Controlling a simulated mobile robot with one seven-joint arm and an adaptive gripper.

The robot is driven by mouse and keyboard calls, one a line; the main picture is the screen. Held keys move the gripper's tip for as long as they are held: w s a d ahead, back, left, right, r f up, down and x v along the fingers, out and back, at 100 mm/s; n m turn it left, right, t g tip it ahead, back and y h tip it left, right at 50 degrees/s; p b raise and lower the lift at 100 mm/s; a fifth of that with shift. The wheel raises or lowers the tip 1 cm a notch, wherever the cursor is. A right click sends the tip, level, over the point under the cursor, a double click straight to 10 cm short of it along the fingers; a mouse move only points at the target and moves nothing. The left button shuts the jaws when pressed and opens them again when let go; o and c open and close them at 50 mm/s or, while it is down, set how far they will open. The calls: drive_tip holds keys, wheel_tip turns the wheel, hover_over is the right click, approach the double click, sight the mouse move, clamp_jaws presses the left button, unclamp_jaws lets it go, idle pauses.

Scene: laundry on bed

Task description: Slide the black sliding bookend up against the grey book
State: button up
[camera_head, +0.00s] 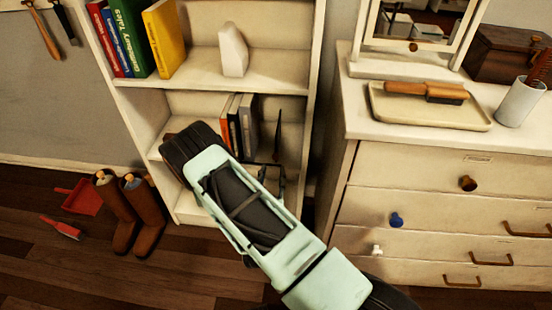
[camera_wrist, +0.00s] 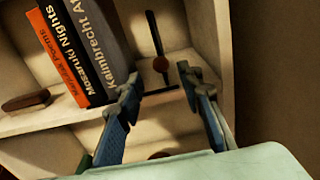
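The black sliding bookend (camera_head: 278,134) stands on the lower shelf, to the right of the grey book (camera_head: 248,125), with a gap between them. In the wrist view the bookend (camera_wrist: 154,30) is a thin upright with a round brown knob (camera_wrist: 161,64) and a dark bar at its foot. The grey book (camera_wrist: 98,35) leans at the right end of a row with a dark book and an orange book. My gripper (camera_wrist: 159,78) is open and empty. Its fingers point at the shelf, and the knob shows between them; I cannot tell how far beyond them it is.
The bookcase's right side wall (camera_wrist: 210,50) is close to the right finger. A brown object (camera_wrist: 26,100) lies left of the books. The upper shelf (camera_head: 205,80) holds books and a white object. A dresser (camera_head: 440,190) stands right; boots (camera_head: 130,212) stand on the floor left.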

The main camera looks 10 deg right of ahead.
sight(275, 158)
drive_tip(key=b+x, duration=0.1)
drive_tip(key=x, duration=0.6)
drive_tip(key=shift+w+d, duration=0.1)
drive_tip(key=shift+w, duration=0.15)
drive_tip(key=shift+c, duration=0.4)
clamp_jaws()
